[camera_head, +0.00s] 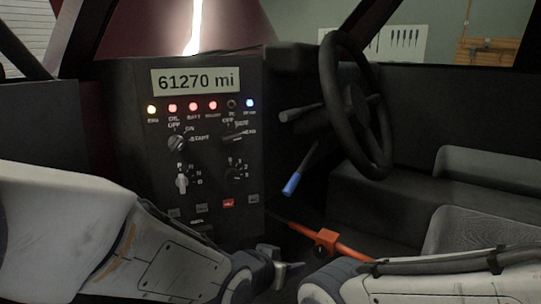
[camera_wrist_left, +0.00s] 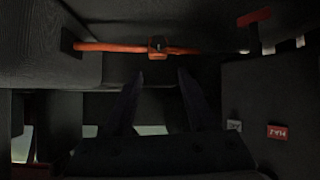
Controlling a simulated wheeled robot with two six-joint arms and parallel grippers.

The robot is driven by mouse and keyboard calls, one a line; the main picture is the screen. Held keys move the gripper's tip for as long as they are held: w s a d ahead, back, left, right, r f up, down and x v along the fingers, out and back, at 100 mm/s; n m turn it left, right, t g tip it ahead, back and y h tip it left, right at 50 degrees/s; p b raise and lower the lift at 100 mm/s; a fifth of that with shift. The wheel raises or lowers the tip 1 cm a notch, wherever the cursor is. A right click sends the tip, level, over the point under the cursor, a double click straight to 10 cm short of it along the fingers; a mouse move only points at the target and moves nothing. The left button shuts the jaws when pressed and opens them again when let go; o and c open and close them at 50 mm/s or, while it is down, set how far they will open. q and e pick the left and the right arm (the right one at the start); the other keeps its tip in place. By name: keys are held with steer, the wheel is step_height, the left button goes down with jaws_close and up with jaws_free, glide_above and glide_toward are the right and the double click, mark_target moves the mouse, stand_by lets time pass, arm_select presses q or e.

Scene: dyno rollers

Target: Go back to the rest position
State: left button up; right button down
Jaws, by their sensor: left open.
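My left gripper (camera_head: 283,268) is low in front of the black dashboard panel, at the end of my left arm coming in from the left. In the left wrist view its two dark fingers (camera_wrist_left: 160,84) are spread apart with nothing between them. My right arm (camera_head: 420,285) enters at the lower right; its gripper is not in view.
The control panel (camera_head: 205,150) has a display reading 61270 mi, lit lamps and knobs. An orange bar (camera_head: 345,250) lies close to the left gripper; it also crosses ahead of its fingers in the left wrist view (camera_wrist_left: 110,47). The steering wheel (camera_head: 355,105) and blue-tipped lever (camera_head: 292,184) are right of the panel.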

arm_select(q)
steer(key=s+a+r+m+g+y+p, duration=0.15)
steer(key=s+a+g, duration=0.3)
steer(key=s, duration=0.65)
steer(key=s+a+f+m+g+y+p, duration=0.1)
steer(key=s+a+g+y+p, duration=0.3)
steer(key=s, duration=0.7)
step_height(320, 180, up, 38)
steer(key=p, duration=3.7)
steer(key=shift+s+d+r+g+h, duration=0.15)
steer(key=shift+s+d+g+h, duration=0.15)
steer(key=shift+g+h, duration=0.15)
steer(key=shift+n, duration=0.25)
